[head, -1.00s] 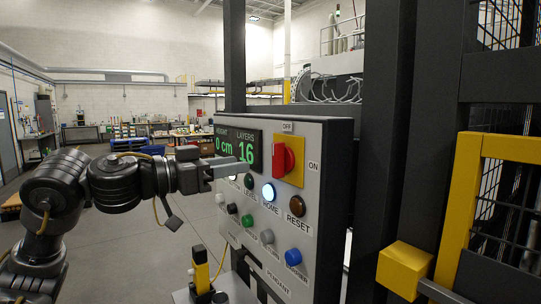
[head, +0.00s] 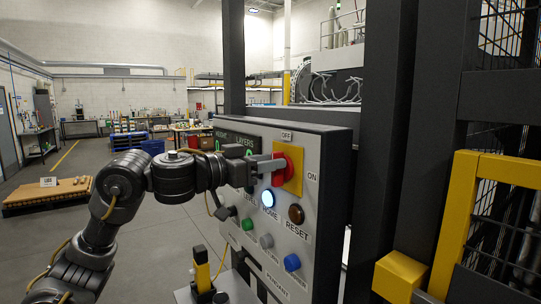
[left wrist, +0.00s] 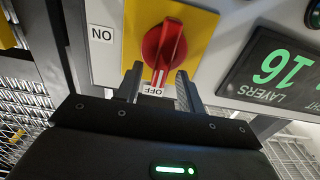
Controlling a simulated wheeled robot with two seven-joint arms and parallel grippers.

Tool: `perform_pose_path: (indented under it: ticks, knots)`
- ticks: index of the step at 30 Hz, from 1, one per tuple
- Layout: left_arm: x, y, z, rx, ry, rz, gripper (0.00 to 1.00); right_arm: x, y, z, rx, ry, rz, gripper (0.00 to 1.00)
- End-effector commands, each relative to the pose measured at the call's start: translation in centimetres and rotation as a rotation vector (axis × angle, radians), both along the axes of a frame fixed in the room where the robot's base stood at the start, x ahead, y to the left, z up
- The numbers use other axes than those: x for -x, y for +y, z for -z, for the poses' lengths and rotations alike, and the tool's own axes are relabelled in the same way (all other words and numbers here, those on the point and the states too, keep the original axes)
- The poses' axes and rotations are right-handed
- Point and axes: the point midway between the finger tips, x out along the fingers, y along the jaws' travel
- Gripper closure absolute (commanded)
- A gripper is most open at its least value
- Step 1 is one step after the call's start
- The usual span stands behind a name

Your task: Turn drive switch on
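The red rotary drive switch (head: 292,163) sits on a yellow plate (head: 295,182) on the grey control panel, with OFF above it and ON to its right. In the left wrist view the red knob (left wrist: 165,42) appears upside down, its handle pointing to the OFF label (left wrist: 153,90). My left gripper (head: 277,165) is at the switch. In the left wrist view its fingers (left wrist: 159,76) are apart, one on each side of the handle's end; I cannot tell whether they touch it. My right gripper is not in view.
A lit HOME button (head: 268,198), a brown RESET button (head: 296,214) and a blue button (head: 292,262) lie below the switch. The display (left wrist: 275,70) reads 16 layers. A dark post and a yellow guard frame (head: 452,215) stand to the right.

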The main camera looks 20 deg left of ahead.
Motion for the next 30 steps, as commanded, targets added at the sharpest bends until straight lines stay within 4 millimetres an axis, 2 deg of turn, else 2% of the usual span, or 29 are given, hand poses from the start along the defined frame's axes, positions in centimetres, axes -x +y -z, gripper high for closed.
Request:
perform_pose_path:
  ticks: [12, 21, 30]
  knots:
    - [-0.7, -0.6, 0.1, -0.001, 0.001, 0.0, 0.62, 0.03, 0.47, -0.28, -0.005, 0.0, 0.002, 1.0]
    - [-0.68, -0.57, 0.08, -0.001, 0.001, 0.0, 1.0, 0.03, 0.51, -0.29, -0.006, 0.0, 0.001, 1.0]
    - [-0.64, -0.61, 0.07, -0.02, -0.015, 0.0, 1.0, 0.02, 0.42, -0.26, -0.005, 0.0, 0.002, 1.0]
